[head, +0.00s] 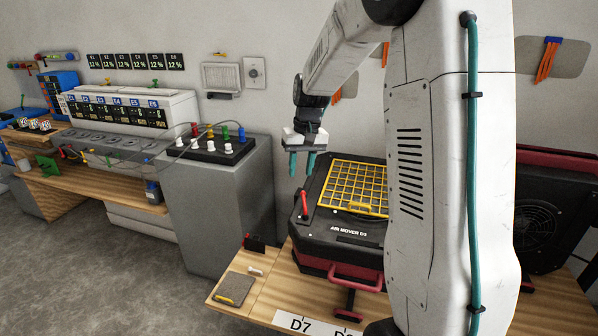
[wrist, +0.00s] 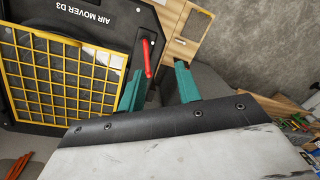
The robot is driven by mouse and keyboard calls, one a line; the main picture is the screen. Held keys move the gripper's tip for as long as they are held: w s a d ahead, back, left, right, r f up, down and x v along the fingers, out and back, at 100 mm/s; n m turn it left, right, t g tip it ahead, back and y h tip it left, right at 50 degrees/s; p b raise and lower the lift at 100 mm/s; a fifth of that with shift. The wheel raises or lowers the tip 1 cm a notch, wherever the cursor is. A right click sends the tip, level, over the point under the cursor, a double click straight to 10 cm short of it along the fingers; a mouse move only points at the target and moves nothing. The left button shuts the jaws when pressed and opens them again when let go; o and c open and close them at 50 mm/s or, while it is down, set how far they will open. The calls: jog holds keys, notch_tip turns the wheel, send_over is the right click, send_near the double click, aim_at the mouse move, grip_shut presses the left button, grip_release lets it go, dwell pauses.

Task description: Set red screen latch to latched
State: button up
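The red screen latch (head: 304,204) is a small red lever on the left edge of the black air mover D3 (head: 345,229). It stands beside the yellow grid screen (head: 352,186). In the wrist view the latch (wrist: 148,58) lies close to the screen's edge (wrist: 62,75), just beyond my fingertips. My gripper (head: 302,168) is open and empty, with its teal fingers pointing down above and behind the latch in the head view. In the wrist view a gap shows between the fingers (wrist: 160,78). I cannot tell whether the latch touches the screen.
The air mover rests on a wooden bench (head: 262,290) with a notepad (head: 236,287) and D7 label. A red handle (head: 355,278) juts from its front. A grey cabinet (head: 215,205) with a knobbed black box (head: 212,150) stands left. Another black fan unit (head: 550,205) stands right.

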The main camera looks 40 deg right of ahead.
jog(key=s+a+r+n, duration=0.1)
jog(key=s+a+r, duration=0.3)
jog(key=s, duration=0.3)
jog(key=s+a+r+n, duration=0.1)
jog(key=s+a+r, duration=0.4)
jog(key=s+a, duration=0.2)
jog(key=shift+s+a+r+h, duration=0.2)
jog(key=shift+s+h, duration=0.1)
jog(key=shift+s, duration=0.4)
